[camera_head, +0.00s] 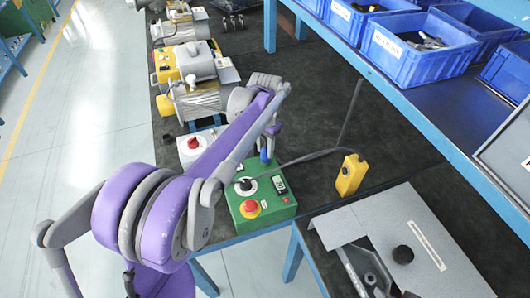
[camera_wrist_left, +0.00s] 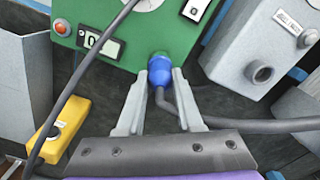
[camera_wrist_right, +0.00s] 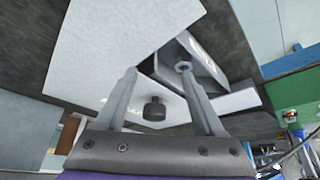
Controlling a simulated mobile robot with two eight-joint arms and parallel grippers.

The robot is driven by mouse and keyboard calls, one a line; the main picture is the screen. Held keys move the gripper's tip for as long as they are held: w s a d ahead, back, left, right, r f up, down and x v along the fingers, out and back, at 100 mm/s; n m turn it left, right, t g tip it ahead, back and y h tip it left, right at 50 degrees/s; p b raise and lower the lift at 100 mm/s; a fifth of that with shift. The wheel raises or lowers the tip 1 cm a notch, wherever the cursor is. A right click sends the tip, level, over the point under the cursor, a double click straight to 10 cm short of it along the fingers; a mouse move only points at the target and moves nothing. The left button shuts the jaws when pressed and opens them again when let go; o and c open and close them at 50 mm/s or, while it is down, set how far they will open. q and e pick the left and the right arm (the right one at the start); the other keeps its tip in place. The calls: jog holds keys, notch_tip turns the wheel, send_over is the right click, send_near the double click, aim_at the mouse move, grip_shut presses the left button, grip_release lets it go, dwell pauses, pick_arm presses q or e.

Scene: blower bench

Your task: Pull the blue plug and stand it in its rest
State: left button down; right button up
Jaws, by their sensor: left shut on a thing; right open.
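The blue plug (camera_wrist_left: 160,76) is between the fingertips of my left gripper (camera_wrist_left: 160,78), which is shut on it. The plug's nose meets the side of the green control box (camera_wrist_left: 118,22) at a green collar, and I cannot tell how deep it sits. A dark grey cable (camera_wrist_left: 240,124) runs from the plug to the right. In the head view the left arm partly hides the green box (camera_head: 270,206), and the blue plug (camera_head: 264,155) shows small at its far side. My right gripper (camera_wrist_right: 157,70) is open and empty. I cannot make out the plug's rest.
A yellow button box (camera_head: 350,174) stands right of the green box. A grey cabinet with a black knob (camera_head: 403,254) lies at the front right. A grey box with a red knob (camera_head: 191,147) and motors stand behind. Blue bins (camera_head: 405,50) fill the right shelf.

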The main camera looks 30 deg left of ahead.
pick_arm(q)
jog(key=shift+r+p, duration=0.45)
jog(key=shift+r, duration=0.25)
dwell(0.6)
jog(key=shift+r+p, duration=1.05)
jog(key=shift+r, duration=0.6)
